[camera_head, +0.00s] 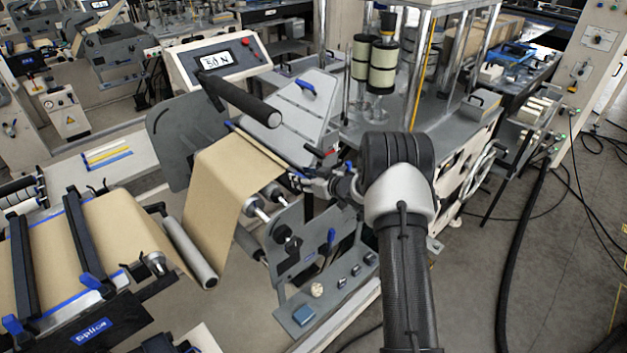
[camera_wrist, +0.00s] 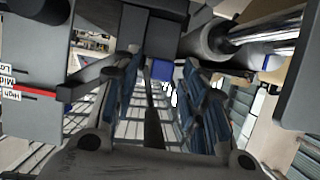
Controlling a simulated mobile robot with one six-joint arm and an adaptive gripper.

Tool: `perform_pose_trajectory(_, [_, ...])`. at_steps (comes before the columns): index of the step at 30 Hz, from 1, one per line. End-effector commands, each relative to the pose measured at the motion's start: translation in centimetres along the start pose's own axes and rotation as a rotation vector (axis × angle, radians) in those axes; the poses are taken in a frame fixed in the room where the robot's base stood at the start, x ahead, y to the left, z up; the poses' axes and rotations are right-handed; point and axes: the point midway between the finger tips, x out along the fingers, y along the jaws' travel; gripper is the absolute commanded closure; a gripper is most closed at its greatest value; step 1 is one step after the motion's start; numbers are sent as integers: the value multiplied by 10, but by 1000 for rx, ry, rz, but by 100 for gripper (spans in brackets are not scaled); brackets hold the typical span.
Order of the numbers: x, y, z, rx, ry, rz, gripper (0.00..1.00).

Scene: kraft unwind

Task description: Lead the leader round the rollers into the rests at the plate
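The brown kraft leader (camera_head: 225,185) runs from the splice table, round the lower grey roller (camera_head: 190,252), and up to a thin bar (camera_head: 258,146) along its top edge. My gripper (camera_head: 312,182) is at the right end of that bar, beside the unwind frame. In the wrist view its two blue-padded fingers (camera_wrist: 162,75) stand apart. A small blue block (camera_wrist: 162,69) shows between the tips, with no clear contact. A dark strip (camera_wrist: 152,115) lies between the fingers; I cannot tell what it is. Bare rollers (camera_head: 262,200) sit right of the leader. I cannot make out the rests.
A grey side plate (camera_head: 178,135) and a black roll (camera_head: 240,98) stand close around the leader. A display box (camera_head: 215,62) reads newtons behind. The splice table (camera_head: 95,330) is at lower left. A tall frame (camera_head: 400,95) with rolls stands behind my arm.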

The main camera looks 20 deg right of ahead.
Motion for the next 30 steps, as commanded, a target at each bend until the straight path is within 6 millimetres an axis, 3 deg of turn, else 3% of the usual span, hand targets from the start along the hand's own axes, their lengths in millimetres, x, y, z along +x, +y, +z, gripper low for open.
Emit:
perform_pose_trajectory(9, [-68, 2, -1, 1, 1, 4, 60])
perform_pose_trajectory(15, [-98, 1, -1, -1, 1, 2, 60])
perform_pose_trajectory(25, [-110, 0, -3, -6, -2, 8, 60])
perform_pose_trajectory(30, [-116, 3, -34, -56, -52, 108, 60])
